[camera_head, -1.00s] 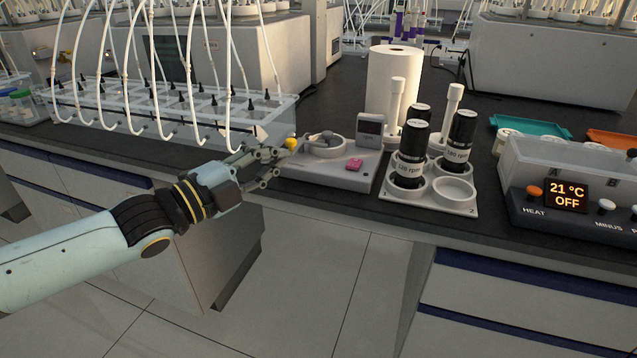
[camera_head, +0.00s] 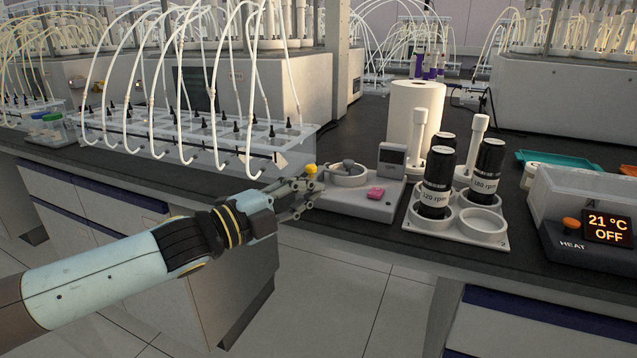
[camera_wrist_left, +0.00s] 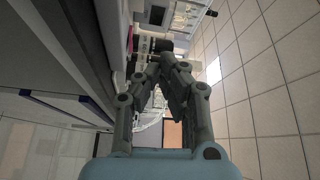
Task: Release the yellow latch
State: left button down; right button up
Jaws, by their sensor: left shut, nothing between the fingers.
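The yellow latch (camera_head: 311,169) is a small yellow knob at the left end of a grey bench device (camera_head: 352,205). The device has a round holder with a grey clamp (camera_head: 347,170) in it, a pink button (camera_head: 376,193) and a small display. My left gripper (camera_head: 312,186) is just below and in front of the latch, at the device's left edge. I cannot tell whether it touches the latch. Its fingers also show in the left wrist view (camera_wrist_left: 165,65), drawn together with nothing held. The latch cannot be made out there. My right gripper is out of view.
A rack with white tubes (camera_head: 190,130) stands left of the device. A heater box (camera_head: 590,240) is at far right. The space in front of the bench is open.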

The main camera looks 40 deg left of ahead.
pick_arm(q)
jog(key=p+x, duration=0.1)
jog(key=x, duration=0.1)
jog(key=p+x, duration=0.1)
jog(key=x, duration=0.1)
jog(key=p+x, duration=0.1)
jog(key=x, duration=0.2)
jog(key=shift+s+r, duration=0.1)
jog(key=shift+r, duration=0.25)
jog(key=a, duration=0.1)
jog(key=a+f+b, duration=0.1)
jog(key=a, duration=0.1)
jog(key=shift+s+a+f+b, duration=0.15)
jog(key=shift+s+a+b, duration=0.05)
jog(key=shift+b, duration=0.1)
jog(key=shift+a, duration=0.25)
